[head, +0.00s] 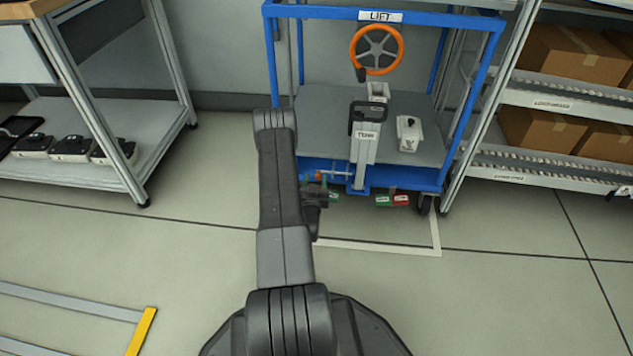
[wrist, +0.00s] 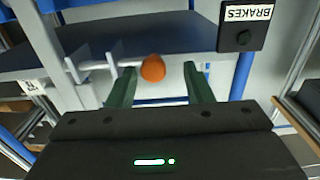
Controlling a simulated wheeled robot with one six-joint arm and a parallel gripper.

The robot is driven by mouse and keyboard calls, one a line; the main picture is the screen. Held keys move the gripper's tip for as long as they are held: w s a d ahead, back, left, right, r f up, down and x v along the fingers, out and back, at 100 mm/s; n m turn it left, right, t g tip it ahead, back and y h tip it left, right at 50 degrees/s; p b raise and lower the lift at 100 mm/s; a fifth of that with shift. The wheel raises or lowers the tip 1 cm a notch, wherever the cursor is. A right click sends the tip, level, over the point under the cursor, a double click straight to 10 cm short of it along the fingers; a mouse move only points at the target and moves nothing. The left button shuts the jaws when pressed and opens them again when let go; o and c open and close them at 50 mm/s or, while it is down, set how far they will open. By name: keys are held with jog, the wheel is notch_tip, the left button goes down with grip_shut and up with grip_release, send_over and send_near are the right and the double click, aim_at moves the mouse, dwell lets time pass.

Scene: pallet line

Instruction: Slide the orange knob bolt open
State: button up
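The orange knob (wrist: 152,68) sits on the end of a pale metal bolt rod (wrist: 128,64) in the wrist view. The rod runs left into light brackets (wrist: 90,66). My gripper (wrist: 160,72) is open, its two green fingers apart. The knob appears between the fingertips, nearer the left finger; neither finger visibly touches it, and its depth between them is hard to tell. In the head view the knob (head: 318,175) is a small orange spot low on the blue cart (head: 400,180), beside my arm, which hides most of the gripper.
A black BRAKES panel (wrist: 243,28) with a button is close at upper right in the wrist view. The cart carries an orange handwheel (head: 377,48) and a TOW post (head: 366,140). Red and green tags (head: 392,200) hang low. Shelving (head: 540,165) stands right, a workbench (head: 100,180) left.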

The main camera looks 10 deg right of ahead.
jog(key=p+v, duration=0.4)
jog(key=v, duration=0.9)
jog(key=shift+s, duration=0.4)
jog(key=shift+w, duration=0.1)
jog(key=b+x, duration=0.4)
jog(key=x, duration=0.9)
jog(key=shift+d+f, duration=0.1)
jog(key=shift+w+d, duration=0.1)
jog(key=shift+w, duration=0.25)
jog(key=shift+s+d, duration=0.1)
jog(key=shift+d, duration=0.15)
